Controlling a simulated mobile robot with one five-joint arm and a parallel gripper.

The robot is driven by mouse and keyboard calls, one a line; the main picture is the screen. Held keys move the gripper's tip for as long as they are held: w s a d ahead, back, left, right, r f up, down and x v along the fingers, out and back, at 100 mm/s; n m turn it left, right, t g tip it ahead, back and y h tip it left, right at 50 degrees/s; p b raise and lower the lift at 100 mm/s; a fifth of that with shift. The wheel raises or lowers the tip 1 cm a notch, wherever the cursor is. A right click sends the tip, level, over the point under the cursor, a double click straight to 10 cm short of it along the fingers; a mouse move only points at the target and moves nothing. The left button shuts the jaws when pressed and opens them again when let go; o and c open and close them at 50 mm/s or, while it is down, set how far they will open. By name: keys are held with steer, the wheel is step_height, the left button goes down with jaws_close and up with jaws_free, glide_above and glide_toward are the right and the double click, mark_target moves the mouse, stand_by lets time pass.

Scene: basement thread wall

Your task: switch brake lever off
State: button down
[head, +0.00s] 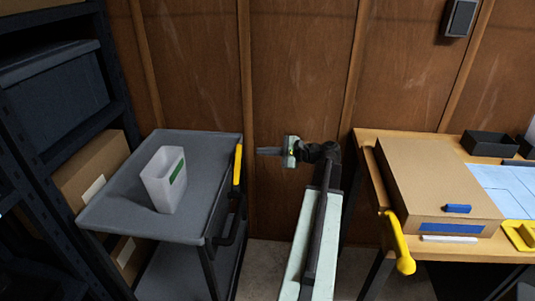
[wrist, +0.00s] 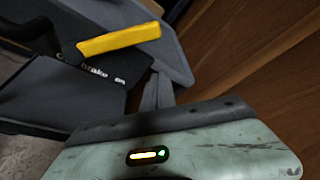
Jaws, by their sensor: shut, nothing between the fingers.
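The yellow brake lever (head: 238,165) stands upright at the right side of the grey cart (head: 222,146) in the head view. In the wrist view the yellow lever (wrist: 118,40) sticks out from a dark pivot beside a black panel (wrist: 75,95) with small white lettering, partly legible as "brake". My gripper (head: 258,151) is shut and empty, just right of the lever's upper part and pointing left at it, with a small gap. In the wrist view my gripper (wrist: 160,80) shows its closed fingers near the lever's free end, apart from it.
A white bin (head: 160,185) with a green label stands on the cart. A wooden table (head: 367,137) with a cardboard box (head: 425,175) and a yellow handle (head: 402,245) is at the right. A plywood wall (head: 300,75) stands close behind my gripper.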

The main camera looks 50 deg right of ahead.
steer(key=b+x, duration=0.1)
steer(key=x, duration=0.5)
steer(key=s+a+r+p, duration=0.2)
steer(key=shift+a+r+p, duration=0.3)
steer(key=shift+p, duration=0.1)
steer(key=shift+w, duration=0.1)
